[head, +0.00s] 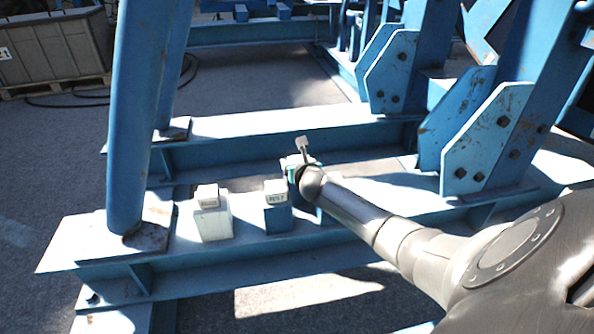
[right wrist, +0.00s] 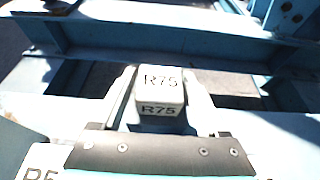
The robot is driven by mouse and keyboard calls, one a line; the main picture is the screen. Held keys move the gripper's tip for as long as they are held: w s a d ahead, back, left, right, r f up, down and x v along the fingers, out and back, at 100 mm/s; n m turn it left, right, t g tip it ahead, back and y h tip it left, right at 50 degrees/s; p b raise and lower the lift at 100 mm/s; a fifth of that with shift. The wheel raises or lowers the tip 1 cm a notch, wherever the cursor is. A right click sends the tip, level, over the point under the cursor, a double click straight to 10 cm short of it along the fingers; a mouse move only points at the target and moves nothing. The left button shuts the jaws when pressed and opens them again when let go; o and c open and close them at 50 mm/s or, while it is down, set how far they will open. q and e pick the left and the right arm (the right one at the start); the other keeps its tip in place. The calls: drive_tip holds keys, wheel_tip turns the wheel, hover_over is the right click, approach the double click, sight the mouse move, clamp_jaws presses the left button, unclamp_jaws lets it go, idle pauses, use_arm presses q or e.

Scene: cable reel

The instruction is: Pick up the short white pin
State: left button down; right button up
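In the head view a short white block-shaped pin (head: 212,222) with a labelled top stands on the blue beam at the left. A blue pin (head: 277,215) with a labelled top stands right of it. My right gripper (head: 300,167) is beyond and right of the blue pin, its fingertips hard to make out. In the right wrist view a white block marked R75 (right wrist: 161,93) lies straight ahead, with pale finger-like edges close on both sides. Whether they press on it I cannot tell. My left gripper is not in view.
The blue steel beam (head: 180,262) carries the pins. A thick blue post (head: 140,110) rises at the left, and bolted blue brackets (head: 485,140) stand at the right. Another labelled block (right wrist: 38,172) shows at the wrist view's lower left. A grey crate (head: 52,50) is far left.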

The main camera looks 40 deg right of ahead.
clamp_jaws()
idle(0.4)
drive_tip(key=shift+r, duration=0.1)
